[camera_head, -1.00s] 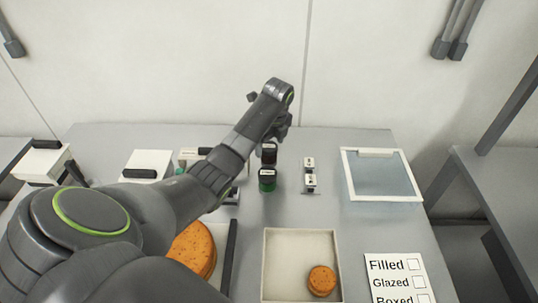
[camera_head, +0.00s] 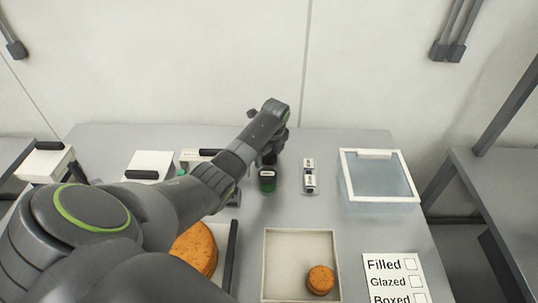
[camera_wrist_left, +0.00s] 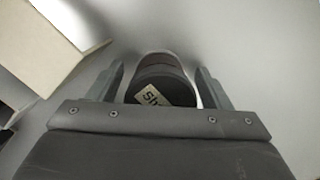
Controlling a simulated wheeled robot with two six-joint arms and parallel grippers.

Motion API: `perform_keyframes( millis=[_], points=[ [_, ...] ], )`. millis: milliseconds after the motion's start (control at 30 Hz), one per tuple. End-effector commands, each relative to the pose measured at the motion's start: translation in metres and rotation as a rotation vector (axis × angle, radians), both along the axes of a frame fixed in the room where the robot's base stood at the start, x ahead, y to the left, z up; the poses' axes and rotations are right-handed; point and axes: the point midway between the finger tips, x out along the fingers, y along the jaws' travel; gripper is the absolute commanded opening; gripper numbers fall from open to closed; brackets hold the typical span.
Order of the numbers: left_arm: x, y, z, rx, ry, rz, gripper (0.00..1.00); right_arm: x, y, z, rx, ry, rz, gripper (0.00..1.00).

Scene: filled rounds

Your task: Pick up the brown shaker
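The brown shaker (camera_wrist_left: 163,72) stands between the two fingers of my left gripper in the left wrist view. It has a dark round lid with a pale label, partly cut off by the gripper body. The left gripper (camera_head: 273,150) is lowered over it from above, with its fingers open on either side and small gaps showing. In the head view the brown shaker (camera_head: 269,159) is mostly hidden behind the wrist. My right gripper is not in view.
Two small white-labelled items (camera_head: 309,175) stand to the right, beside a clear lidded bin (camera_head: 380,178). A shallow tray (camera_head: 274,250) holds a round biscuit (camera_head: 320,279). White boxes stand left.

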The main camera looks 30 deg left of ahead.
Motion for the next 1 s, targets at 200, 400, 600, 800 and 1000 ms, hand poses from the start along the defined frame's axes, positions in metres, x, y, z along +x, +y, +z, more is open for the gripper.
perform_keyframes(
  millis=[200, 400, 600, 800, 1000],
  points=[
    [0.0, 0.0, 0.0, 0.0, 0.0, 0.0, 0.43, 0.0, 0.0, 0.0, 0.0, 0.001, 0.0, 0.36],
    [0.0, 0.0, 0.001, 0.0, 0.0, 0.001, 0.24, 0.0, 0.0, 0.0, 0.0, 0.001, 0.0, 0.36],
    [0.0, 0.0, 0.002, 0.001, -0.001, 0.001, 0.24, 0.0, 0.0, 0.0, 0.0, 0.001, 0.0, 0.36],
    [0.001, 0.001, 0.025, 0.001, -0.005, 0.0, 0.24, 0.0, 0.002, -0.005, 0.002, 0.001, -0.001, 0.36],
    [0.002, 0.001, 0.065, 0.001, -0.005, 0.0, 0.24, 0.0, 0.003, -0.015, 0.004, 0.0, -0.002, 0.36]
  ],
)
